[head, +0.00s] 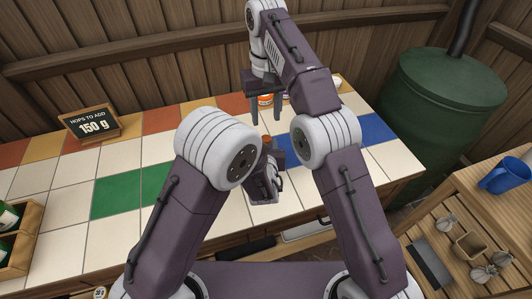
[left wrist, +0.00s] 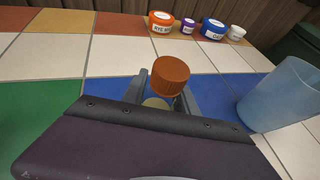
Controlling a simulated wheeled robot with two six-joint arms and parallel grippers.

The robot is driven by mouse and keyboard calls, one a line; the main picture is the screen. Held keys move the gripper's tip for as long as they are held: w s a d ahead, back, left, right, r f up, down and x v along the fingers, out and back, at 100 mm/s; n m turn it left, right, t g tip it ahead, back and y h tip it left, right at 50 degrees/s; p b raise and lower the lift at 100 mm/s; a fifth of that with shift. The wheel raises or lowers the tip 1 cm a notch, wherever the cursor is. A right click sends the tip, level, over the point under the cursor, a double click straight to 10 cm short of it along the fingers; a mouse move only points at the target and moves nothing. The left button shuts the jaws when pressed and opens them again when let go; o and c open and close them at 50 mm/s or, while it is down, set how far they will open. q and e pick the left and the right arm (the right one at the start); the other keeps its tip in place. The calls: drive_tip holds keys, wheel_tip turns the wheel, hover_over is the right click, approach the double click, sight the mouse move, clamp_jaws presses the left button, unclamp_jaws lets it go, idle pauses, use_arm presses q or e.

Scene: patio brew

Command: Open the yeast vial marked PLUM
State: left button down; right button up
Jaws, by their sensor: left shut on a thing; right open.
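A small vial with a ribbed orange-brown cap (left wrist: 170,76) stands between the fingers of my left gripper (left wrist: 160,100) in the left wrist view. The gripper is shut on it. A pale yellowish part (left wrist: 157,103) shows just below the cap; the rest of the vial is hidden by the gripper. No label shows on it, so I cannot read PLUM. In the head view the orange cap (head: 267,143) shows small, between my arms. My right gripper (head: 266,107) is open, fingers pointing down, above and behind the cap, apart from it.
An orange tub (left wrist: 161,22), a purple-lidded jar (left wrist: 188,26), a blue tub (left wrist: 213,28) and a white tub (left wrist: 236,33) line the back. A hops sign (head: 92,123) stands left; tiles between are clear.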

sight(266, 138)
drive_tip(key=shift+c, duration=1)
drive_tip(key=m, duration=2.2)
drive_tip(key=shift+m, duration=0.3)
drive_tip(key=shift+f, duration=4)
